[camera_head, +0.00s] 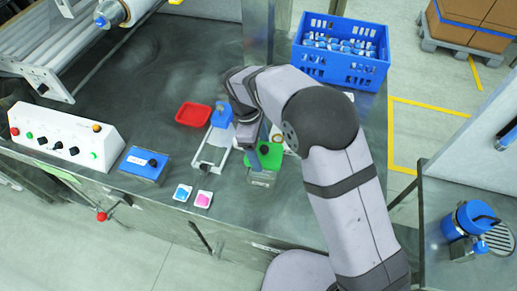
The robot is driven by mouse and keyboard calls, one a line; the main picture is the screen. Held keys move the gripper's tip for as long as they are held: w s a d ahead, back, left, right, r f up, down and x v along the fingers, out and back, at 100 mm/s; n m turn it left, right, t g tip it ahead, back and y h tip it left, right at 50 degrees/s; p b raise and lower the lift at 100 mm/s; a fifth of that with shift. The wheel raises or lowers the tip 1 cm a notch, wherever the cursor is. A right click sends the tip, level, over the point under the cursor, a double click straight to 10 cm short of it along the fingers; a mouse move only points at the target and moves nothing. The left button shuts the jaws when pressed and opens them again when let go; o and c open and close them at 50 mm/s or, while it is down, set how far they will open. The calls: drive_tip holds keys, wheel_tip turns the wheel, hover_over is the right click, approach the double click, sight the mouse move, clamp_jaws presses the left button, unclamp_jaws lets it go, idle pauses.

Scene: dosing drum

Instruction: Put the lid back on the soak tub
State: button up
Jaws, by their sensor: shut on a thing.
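A green lid (269,158) is at the middle of the steel bench, directly over a small grey tub (262,181) that I take for the soak tub. Only the tub's near side shows below the lid. I cannot tell whether the lid rests fully on the rim or is slightly above it. My gripper (264,149) points down at the lid and is shut on it, though the arm hides much of the grip.
Left of the tub are a metal slide fixture (209,158), a blue block (222,115) and a red tray (193,114). A blue crate (341,68) is behind.

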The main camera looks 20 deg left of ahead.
drive_tip(key=shift+a+b+x, duration=0.2)
drive_tip(key=shift+b+x, duration=0.55)
drive_tip(key=shift+x, duration=0.3)
drive_tip(key=shift+a+b+x, duration=0.25)
drive_tip(key=shift+b+x, duration=0.5)
drive_tip(key=shift+x, duration=0.25)
drive_tip(key=shift+a+b+x, duration=0.2)
drive_tip(key=shift+b+x, duration=0.55)
drive_tip(key=shift+x, duration=0.3)
drive_tip(key=shift+f, duration=0.1)
drive_tip(key=shift+f+p, duration=0.45)
drive_tip(key=shift+f, duration=0.15)
idle(0.9)
drive_tip(key=o, duration=1.3)
drive_tip(key=shift+c, duration=0.2)
drive_tip(key=shift+r, duration=0.1)
